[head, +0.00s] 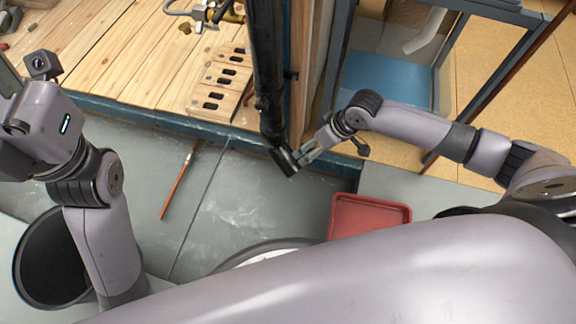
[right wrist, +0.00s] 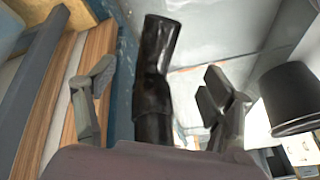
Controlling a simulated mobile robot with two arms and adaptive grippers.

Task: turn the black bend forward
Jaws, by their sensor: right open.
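The black bend (head: 284,160) is at the lower end of a black vertical pipe (head: 266,75) beside the wooden post. Its open end points down and toward the front right in the head view. My right gripper (head: 302,157) is at the bend, coming from the right. In the right wrist view the bend (right wrist: 157,65) lies between the two spread fingers of the gripper (right wrist: 158,85), with a visible gap on each side. No grip on it shows. My left arm is at the left edge of the head view; its fingers are out of the picture.
A red tray (head: 370,214) is on the floor below the right arm. A black bucket (head: 50,262) stands at lower left, and an orange-handled tool (head: 178,184) lies on the grey floor. A wooden deck (head: 120,60) with a slotted block (head: 222,84) is behind. A blue-topped frame (head: 388,82) stands right.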

